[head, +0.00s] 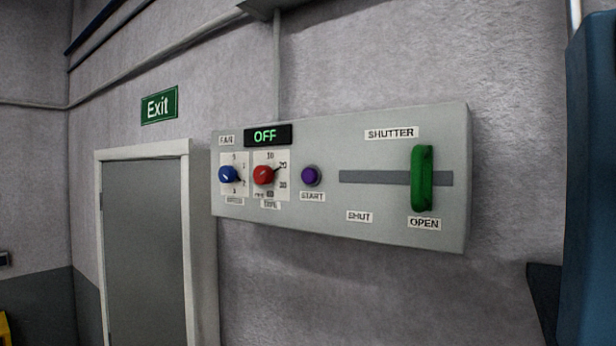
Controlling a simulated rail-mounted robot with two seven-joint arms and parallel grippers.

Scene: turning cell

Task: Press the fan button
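A grey control panel (300,222) is mounted on the wall in the middle of the head view. The fan button is a round purple button (311,176) above a label reading START. A FAN label and a display (268,135) showing OFF in green sit at the panel's upper left. A blue knob (229,175) and a red knob (264,175) are left of the button. A green shutter handle (422,178) stands at the right end of its slot, above the OPEN label. Neither of my grippers is in view.
A grey door (145,250) in a white frame is at the left, with a green Exit sign (160,105) above. A large blue structure (592,180) fills the right edge. The space before the panel looks clear.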

